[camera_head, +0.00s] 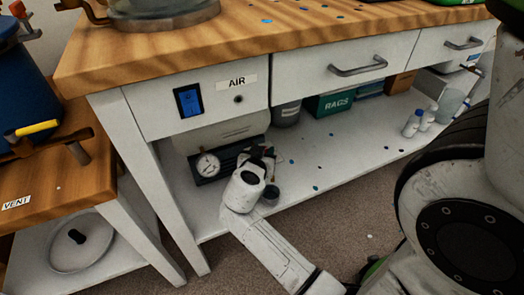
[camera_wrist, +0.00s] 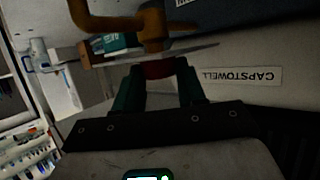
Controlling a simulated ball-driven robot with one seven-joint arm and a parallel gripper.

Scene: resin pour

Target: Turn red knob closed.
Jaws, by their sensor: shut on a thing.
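The red knob (camera_wrist: 160,69) shows dark red in the wrist view, between the two green fingers of my gripper (camera_wrist: 160,82). The fingers are shut on its sides. A thin grey plate edge and a brass-coloured pipe (camera_wrist: 152,32) lie just beyond it. In the head view my gripper (camera_head: 262,158) is under the bench, in front of the dark unit with a round gauge (camera_head: 207,165). My wrist hides the knob there, and I cannot tell how far it is turned.
The wooden bench top (camera_head: 240,45) and the drawer front (camera_head: 340,68) are above my arm. A blue switch (camera_head: 188,101) sits beside the AIR label (camera_head: 237,82). A green RAGS box (camera_head: 335,104) and small bottles (camera_head: 412,123) stand on the lower shelf (camera_head: 345,150), whose middle is mostly clear.

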